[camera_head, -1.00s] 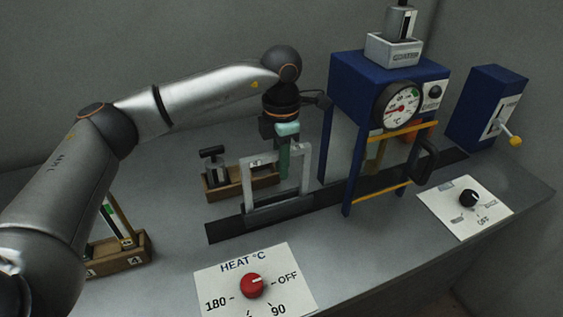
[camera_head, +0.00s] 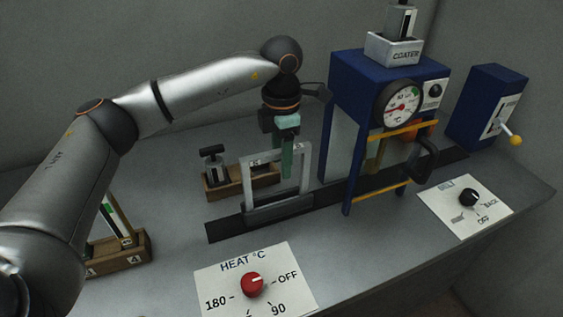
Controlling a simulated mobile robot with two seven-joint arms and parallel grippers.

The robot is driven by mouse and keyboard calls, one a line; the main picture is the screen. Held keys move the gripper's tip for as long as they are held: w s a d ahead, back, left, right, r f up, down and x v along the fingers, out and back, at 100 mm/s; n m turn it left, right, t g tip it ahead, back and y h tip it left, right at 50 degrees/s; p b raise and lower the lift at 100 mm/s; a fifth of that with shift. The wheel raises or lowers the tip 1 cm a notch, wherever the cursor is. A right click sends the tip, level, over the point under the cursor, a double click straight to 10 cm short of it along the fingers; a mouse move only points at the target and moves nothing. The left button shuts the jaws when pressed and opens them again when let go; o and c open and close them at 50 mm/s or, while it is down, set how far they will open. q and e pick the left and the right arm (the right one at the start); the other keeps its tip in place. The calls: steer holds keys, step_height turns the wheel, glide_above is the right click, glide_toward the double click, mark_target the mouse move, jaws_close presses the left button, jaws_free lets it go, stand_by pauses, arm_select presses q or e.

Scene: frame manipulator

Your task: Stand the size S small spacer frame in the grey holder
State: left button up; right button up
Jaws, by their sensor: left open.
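A light grey rectangular frame (camera_head: 247,184) stands upright in the low grey holder (camera_head: 280,211), which sits on the dark track. A small label shows on its top bar, but its letter is too small to read surely. My left gripper (camera_head: 287,168) points down with its teal fingers at the right part of the frame's top bar. The gripper is open; the fingertips are partly hidden behind the bar, and I cannot tell whether they touch it. My right gripper is not in view.
A wooden rack (camera_head: 222,186) with a dark-handled block stands behind the frame. Another wooden rack (camera_head: 122,258) is at the left. The blue coater machine (camera_head: 345,90) stands over the track (camera_head: 222,229) at the right. The heat dial plate (camera_head: 222,290) lies in front.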

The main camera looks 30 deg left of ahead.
arm_select(q)
step_height(320, 180, up, 11)
steer(key=shift+r, duration=0.1)
